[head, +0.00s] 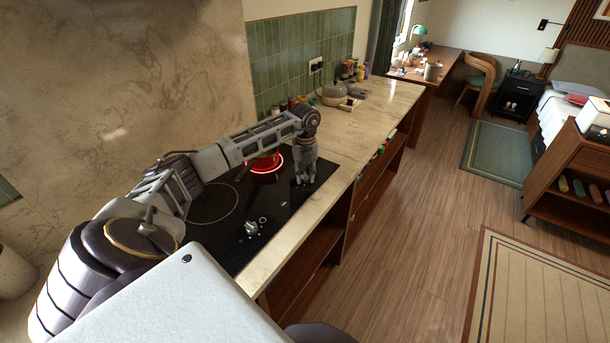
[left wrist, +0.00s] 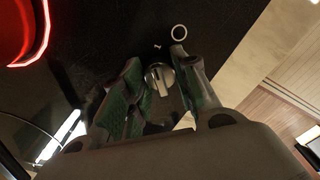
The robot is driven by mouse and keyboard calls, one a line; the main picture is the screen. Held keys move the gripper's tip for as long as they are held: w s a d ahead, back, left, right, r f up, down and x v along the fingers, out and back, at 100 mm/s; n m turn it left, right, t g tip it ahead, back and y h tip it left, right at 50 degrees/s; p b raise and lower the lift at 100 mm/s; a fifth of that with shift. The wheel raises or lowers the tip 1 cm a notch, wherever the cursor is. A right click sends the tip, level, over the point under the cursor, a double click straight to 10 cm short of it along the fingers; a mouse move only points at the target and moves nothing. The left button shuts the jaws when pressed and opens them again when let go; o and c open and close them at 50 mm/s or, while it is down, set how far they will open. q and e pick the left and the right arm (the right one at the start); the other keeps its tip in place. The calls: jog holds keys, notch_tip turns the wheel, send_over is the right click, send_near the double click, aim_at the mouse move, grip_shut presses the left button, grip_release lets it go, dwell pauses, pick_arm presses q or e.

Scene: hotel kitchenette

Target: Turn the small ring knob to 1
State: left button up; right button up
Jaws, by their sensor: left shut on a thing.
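The black hob (head: 222,240) is set into the counter. Its small ring glows red (head: 266,163) beside my left arm; the glow also shows at the upper left of the left wrist view (left wrist: 40,35). My left gripper (head: 303,181) points down at the hob's right front part. In the left wrist view, the silver knob (left wrist: 159,76) sits between the two fingers, which are shut on it. A printed 1 (left wrist: 157,47) and a white circle mark (left wrist: 179,33) lie just beyond the knob. I cannot tell exactly where its pointer aims. My right gripper is not in view.
Another silver knob (head: 252,228) stands on the near part of the hob. A larger dark ring (head: 213,203) is unlit. A pale pan (head: 334,93) and several bottles stand farther back on the counter (head: 385,108).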

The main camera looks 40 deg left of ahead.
aim_at(305, 174)
pick_arm(q)
jog(key=shift+m, duration=1.1)
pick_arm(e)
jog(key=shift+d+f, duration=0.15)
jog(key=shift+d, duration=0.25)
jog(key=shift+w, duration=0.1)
pick_arm(q)
jog(key=o, duration=0.8)
jog(key=shift+o, duration=1.2)
notch_tip(305, 174, up, 12)
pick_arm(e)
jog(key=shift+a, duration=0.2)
pick_arm(q)
jog(key=shift+r, duration=0.1)
